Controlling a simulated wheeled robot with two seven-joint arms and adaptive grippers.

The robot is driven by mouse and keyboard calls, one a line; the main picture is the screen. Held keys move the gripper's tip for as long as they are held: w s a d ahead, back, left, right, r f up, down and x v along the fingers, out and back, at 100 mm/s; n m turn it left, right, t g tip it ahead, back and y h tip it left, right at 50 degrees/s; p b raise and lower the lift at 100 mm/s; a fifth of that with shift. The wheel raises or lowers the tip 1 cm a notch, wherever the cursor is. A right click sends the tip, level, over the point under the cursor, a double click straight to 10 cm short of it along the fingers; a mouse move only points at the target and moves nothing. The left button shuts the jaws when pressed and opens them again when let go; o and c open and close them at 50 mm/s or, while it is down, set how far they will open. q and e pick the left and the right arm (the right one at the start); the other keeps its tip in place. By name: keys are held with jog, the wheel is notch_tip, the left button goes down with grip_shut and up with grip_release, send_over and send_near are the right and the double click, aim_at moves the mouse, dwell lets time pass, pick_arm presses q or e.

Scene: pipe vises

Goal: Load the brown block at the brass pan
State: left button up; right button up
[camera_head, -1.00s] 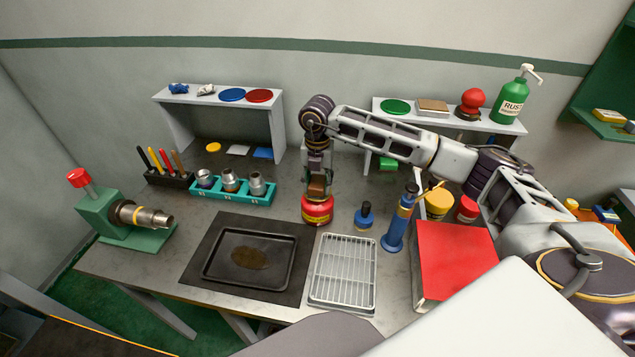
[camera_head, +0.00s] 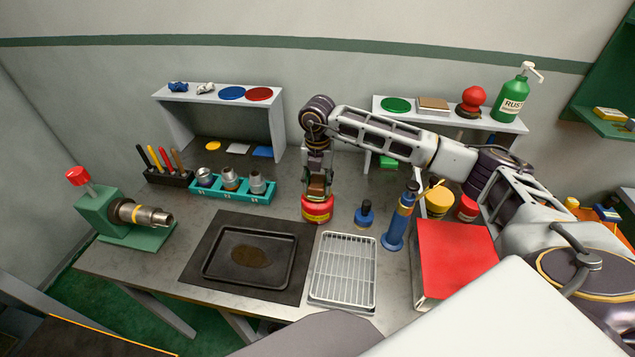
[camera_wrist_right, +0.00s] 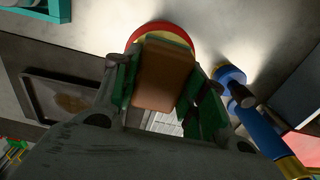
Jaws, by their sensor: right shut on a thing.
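The brown block (camera_wrist_right: 163,76) is between the fingers of my right gripper (camera_wrist_right: 165,90), which is shut on it. In the wrist view, the can's red rim (camera_wrist_right: 152,30) surrounds a yellowish top that looks like the brass pan (camera_wrist_right: 165,38). The block covers most of this pan. The block is over the pan or on it; I cannot tell whether they touch. My left gripper is not in view.
A teal holder (camera_head: 232,191) stands left. A black tray (camera_head: 250,258) and wire rack (camera_head: 343,270) lie in front. A shelf (camera_head: 450,113) stands behind.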

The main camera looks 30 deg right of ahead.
aim_at(318, 181)
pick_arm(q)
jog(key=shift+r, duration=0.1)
pick_arm(e)
jog(key=shift+r, duration=0.15)
pick_arm(q)
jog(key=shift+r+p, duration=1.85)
jog(key=shift+p, duration=0.1)
pick_arm(e)
jog(key=shift+r, duration=3.35)
